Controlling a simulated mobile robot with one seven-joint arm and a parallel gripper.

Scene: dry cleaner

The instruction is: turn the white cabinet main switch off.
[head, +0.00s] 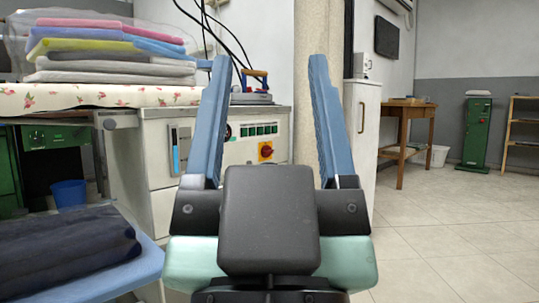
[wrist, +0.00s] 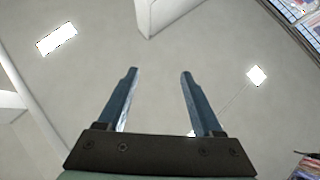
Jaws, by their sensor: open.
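The white cabinet (head: 153,145) stands behind my gripper at left centre of the head view. Its main switch (head: 265,151) is a red rotary knob on a yellow plate, low on the front panel at the right. The knob's position is too small to read. My gripper (head: 268,64) is open and empty, its two blue fingers pointing up. In the head view the switch appears between the fingers, farther back, and nothing touches it. In the wrist view the open gripper (wrist: 158,73) has only ceiling behind it; the cabinet and switch are not seen there.
Folded laundry (head: 110,50) lies on a flowered board (head: 90,96) at the left. Dark folded cloth (head: 60,250) rests on a blue surface at front left. A wall edge (head: 320,30) rises right of the cabinet. The tiled floor (head: 450,240) is clear at the right.

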